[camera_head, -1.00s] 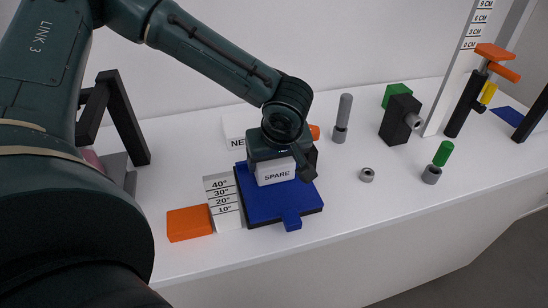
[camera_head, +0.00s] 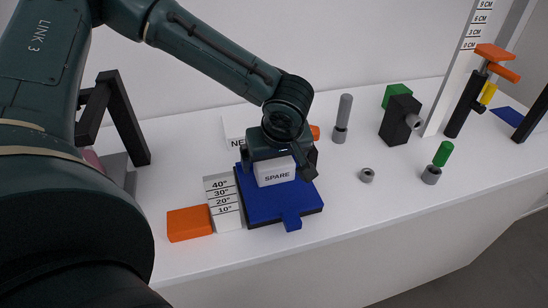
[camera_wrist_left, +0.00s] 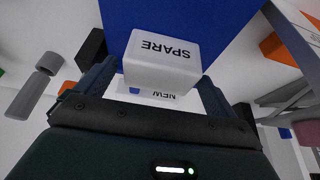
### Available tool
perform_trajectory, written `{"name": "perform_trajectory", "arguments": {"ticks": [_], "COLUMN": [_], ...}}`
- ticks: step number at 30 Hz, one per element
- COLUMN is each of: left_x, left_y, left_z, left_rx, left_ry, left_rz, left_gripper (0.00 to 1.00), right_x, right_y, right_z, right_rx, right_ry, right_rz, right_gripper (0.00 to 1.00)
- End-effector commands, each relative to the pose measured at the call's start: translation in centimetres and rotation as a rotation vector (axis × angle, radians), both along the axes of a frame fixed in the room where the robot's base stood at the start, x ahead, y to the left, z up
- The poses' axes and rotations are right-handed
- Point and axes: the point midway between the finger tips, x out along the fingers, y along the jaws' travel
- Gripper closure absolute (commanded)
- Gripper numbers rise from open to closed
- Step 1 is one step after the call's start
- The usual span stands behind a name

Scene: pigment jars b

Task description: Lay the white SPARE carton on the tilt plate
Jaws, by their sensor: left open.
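The white SPARE carton (camera_head: 275,172) rests on the blue tilt plate (camera_head: 262,207), toward its back part. The plate appears flat, with a tab at its front edge. My left gripper (camera_head: 276,160) is over the carton, its fingers open and apart on either side of it. In the left wrist view the carton (camera_wrist_left: 162,62) sits ahead between the two fingers (camera_wrist_left: 152,85), with the blue plate (camera_wrist_left: 190,25) beyond it. Part of the carton's back is hidden by the gripper in the head view. My right gripper is not seen.
An angle scale card (camera_head: 223,203) and an orange block (camera_head: 189,223) stand left of the plate. A white NEW label (camera_head: 236,143) shows behind it. A grey ring (camera_head: 367,175) and a grey post (camera_head: 342,120) are to the right. The front right of the table is clear.

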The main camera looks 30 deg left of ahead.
Motion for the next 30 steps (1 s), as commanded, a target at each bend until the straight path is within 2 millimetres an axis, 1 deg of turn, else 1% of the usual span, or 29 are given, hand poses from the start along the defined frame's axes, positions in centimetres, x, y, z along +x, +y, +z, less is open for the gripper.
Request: {"name": "perform_trajectory", "arguments": {"ticks": [4,9,15,18,21,30], "left_x": [-0.6,-1.5,-2.4,-2.7,-2.8,-2.9], "left_y": [-0.9,-2.1,-3.0,-3.3,-3.4,-3.5], "left_z": [2.8,6.4,9.5,10.3,10.7,10.8], "left_rx": [0.000,0.000,-0.001,-0.001,0.000,0.000], "left_ry": [-0.008,-0.009,-0.005,-0.004,-0.003,-0.001], "left_rz": [-0.005,-0.004,-0.002,-0.002,-0.003,-0.003], "left_gripper": [0.06,0.06,0.06,0.06,0.06,0.06], "right_x": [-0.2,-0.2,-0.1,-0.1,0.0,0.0], "right_y": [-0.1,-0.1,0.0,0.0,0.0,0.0], "right_z": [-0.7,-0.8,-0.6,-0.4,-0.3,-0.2], "right_rx": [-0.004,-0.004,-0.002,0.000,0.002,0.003], "right_ry": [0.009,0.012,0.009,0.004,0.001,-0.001], "right_rz": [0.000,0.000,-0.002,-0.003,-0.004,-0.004], "right_gripper": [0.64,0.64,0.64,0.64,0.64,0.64]}}
